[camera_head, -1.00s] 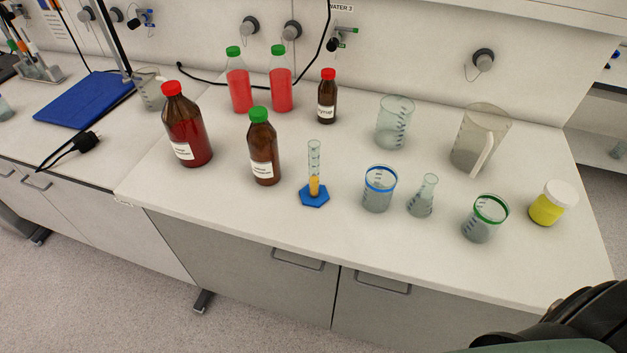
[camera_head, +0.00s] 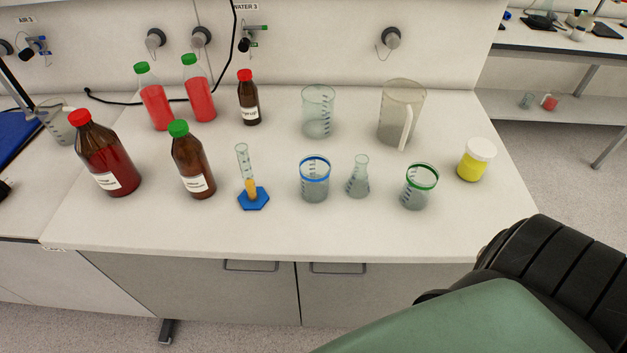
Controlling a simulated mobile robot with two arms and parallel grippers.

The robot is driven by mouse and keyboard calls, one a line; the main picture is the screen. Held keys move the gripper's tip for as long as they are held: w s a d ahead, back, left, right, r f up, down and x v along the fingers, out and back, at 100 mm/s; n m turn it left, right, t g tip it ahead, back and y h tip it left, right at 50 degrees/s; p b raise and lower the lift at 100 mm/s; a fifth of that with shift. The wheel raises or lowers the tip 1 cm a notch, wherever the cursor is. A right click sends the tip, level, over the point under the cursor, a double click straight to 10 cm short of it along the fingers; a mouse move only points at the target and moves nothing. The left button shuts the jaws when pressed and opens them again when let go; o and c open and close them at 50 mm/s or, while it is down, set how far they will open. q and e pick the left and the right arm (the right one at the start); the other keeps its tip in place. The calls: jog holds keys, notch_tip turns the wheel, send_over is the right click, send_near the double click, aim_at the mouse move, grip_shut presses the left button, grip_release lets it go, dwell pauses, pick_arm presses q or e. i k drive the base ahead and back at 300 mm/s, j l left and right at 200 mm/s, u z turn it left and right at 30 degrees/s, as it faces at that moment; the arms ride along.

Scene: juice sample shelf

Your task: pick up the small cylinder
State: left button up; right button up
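A small graduated cylinder (camera_head: 248,180) stands upright on the white bench. It is clear, holds orange-yellow liquid low down, and has a blue hexagonal foot. It stands near the bench's front edge, between a brown bottle with a green cap (camera_head: 193,162) and a beaker with a blue rim (camera_head: 315,180), apart from both. Neither gripper shows in the view. Part of my arm fills the lower right corner, well away from the cylinder.
Red-capped bottles (camera_head: 105,155) (camera_head: 249,105) and pink bottles (camera_head: 155,103) stand left and behind. A flask (camera_head: 358,178), green-rimmed beaker (camera_head: 420,188), large beaker (camera_head: 318,112), jug (camera_head: 400,112) and yellow jar (camera_head: 476,162) stand to the right. Bench in front of the cylinder is clear.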

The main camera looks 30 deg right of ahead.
aim_at(253, 197)
jog(key=k+l+u, duration=0.25)
jog(key=k+l, duration=0.15)
jog(key=l, duration=0.2)
jog(key=k+l+u, duration=0.3)
jog(key=l, duration=0.25)
jog(key=k, duration=0.1)
